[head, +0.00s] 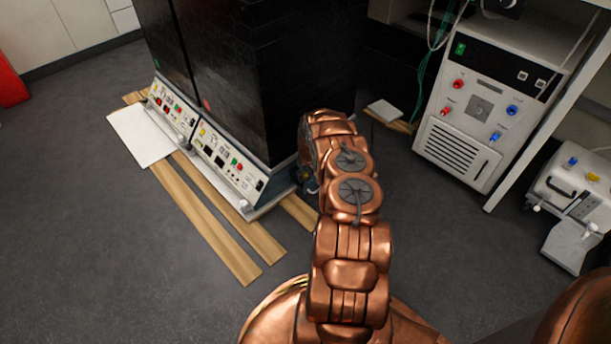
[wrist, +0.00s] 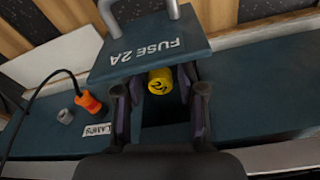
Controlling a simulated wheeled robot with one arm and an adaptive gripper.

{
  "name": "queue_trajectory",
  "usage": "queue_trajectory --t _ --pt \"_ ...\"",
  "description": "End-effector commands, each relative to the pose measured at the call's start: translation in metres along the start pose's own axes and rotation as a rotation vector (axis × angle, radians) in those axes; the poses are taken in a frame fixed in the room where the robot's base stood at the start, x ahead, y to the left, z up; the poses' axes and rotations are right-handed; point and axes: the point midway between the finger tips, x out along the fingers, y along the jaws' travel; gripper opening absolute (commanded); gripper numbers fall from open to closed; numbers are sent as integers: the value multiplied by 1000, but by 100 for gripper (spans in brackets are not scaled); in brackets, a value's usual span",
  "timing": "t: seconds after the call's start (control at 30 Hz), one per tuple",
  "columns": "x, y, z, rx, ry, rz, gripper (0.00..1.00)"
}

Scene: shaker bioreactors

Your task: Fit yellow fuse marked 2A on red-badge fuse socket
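The yellow fuse (wrist: 160,80), with a black "2A" on its end, sits in a dark recess beside a dark teal plate (wrist: 150,47) lettered "FUSE 2A". My gripper (wrist: 160,93) is open, with one finger on each side of the fuse and a visible gap to each. I cannot tell how deep the fingers reach along it. In the head view my copper arm hides the fuse, and my gripper is mostly hidden at the cabinet's lower corner. I cannot make out a red-badge fuse socket for certain in either view.
An orange plug (wrist: 90,102) with a black cable lies left of my fingers, near a "LAMPS" label (wrist: 97,130). A tall black cabinet (head: 300,80) stands close to my arm. Wooden planks (head: 215,225) lie on the floor. A white instrument (head: 475,110) stands right, with clear floor before it.

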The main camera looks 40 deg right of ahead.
Motion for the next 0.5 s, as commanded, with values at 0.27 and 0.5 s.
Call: queue_trajectory --t 0.27,0.5 --pt "0 0 0 0 0 0 51" --pt "-4 0 0 0 -1 0 51"
